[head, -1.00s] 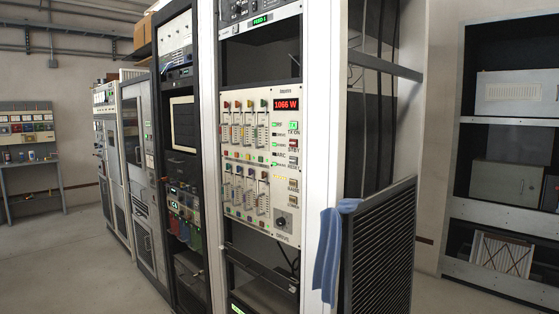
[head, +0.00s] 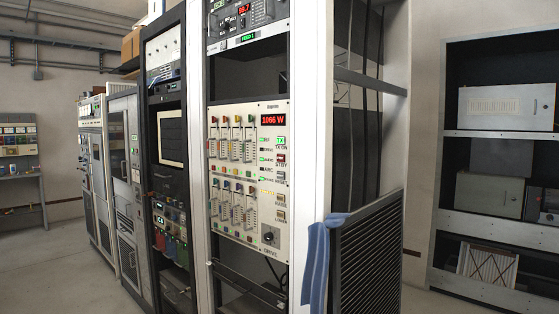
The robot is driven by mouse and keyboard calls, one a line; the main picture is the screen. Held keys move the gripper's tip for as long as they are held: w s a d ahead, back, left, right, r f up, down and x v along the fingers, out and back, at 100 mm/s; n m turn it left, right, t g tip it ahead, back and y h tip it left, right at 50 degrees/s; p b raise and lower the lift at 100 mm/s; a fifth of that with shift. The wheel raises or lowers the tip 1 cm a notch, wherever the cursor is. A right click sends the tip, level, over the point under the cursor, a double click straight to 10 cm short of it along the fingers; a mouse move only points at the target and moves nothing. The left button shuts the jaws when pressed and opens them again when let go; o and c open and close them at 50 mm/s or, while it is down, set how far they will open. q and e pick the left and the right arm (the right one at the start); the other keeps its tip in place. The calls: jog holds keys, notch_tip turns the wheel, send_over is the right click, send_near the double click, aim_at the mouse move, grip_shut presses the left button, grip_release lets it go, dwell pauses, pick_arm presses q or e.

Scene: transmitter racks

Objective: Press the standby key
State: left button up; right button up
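The cream transmitter panel (head: 247,175) is mounted in the open white-framed rack. Its red display (head: 273,120) reads 1066 W. At the panel's right edge is a column of small keys. A lit green key (head: 281,140) is labelled TX ON. Below it, a dark red key, the standby key (head: 280,157), has a label under it that looks like STBY. Neither of my grippers is in view, and nothing covers the keys.
A blue cloth (head: 316,262) hangs over the corner of a black louvred panel (head: 367,255) right of the rack. A round drive knob (head: 269,237) sits low on the cream panel. Open floor (head: 60,270) lies at the left, and shelving (head: 490,228) stands at the right.

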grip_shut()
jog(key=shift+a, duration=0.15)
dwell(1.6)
